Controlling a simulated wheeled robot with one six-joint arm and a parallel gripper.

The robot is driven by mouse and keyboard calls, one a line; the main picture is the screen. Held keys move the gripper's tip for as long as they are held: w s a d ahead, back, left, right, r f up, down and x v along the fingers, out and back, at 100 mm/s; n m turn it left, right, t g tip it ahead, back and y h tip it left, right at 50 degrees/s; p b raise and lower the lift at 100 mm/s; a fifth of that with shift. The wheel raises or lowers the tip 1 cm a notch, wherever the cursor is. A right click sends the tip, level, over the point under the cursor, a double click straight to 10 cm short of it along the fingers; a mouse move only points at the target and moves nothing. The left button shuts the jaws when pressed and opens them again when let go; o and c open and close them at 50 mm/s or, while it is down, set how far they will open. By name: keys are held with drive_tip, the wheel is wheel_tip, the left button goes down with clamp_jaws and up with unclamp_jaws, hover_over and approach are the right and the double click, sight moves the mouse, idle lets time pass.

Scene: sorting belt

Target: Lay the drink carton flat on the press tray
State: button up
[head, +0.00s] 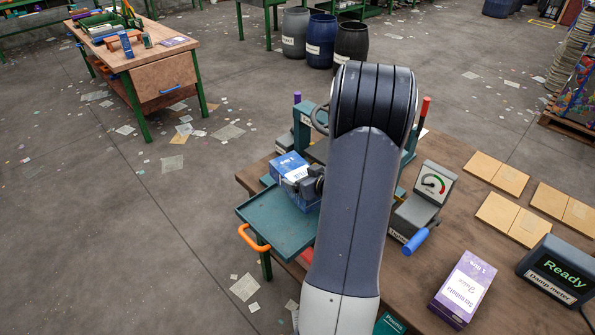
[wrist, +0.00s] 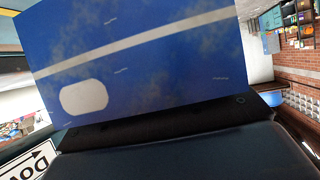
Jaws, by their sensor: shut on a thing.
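The drink carton (head: 287,166), blue with a white panel, is in my gripper at the back of the green press tray (head: 270,222) in the head view. My gripper (head: 305,184) is shut on it from the right; my arm hides part of the grip. The carton looks tilted or on its side, and I cannot tell whether it touches the tray. In the wrist view the carton's blue face (wrist: 150,65), with a white stripe and a pale oval, fills the middle. The tray has an orange handle (head: 254,238) and its front part is bare.
A gauge (head: 433,184) and a blue-handled lever (head: 415,241) are right of my arm. Flat tan boards (head: 511,217) lie at the right. Press posts stand behind the tray.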

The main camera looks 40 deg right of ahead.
drive_tip(key=shift+f+b, duration=3.25)
drive_tip(key=shift+f, duration=0.3)
drive_tip(key=shift+f, duration=0.3)
drive_tip(key=o, duration=0.9)
drive_tip(key=shift+c, duration=0.2)
drive_tip(key=shift+s, duration=0.1)
drive_tip(key=d+v, duration=0.1)
drive_tip(key=v, duration=0.9)
drive_tip(key=shift+s+a+r, duration=0.2)
drive_tip(key=shift+s+a, duration=0.1)
drive_tip(key=shift+a, duration=0.25)
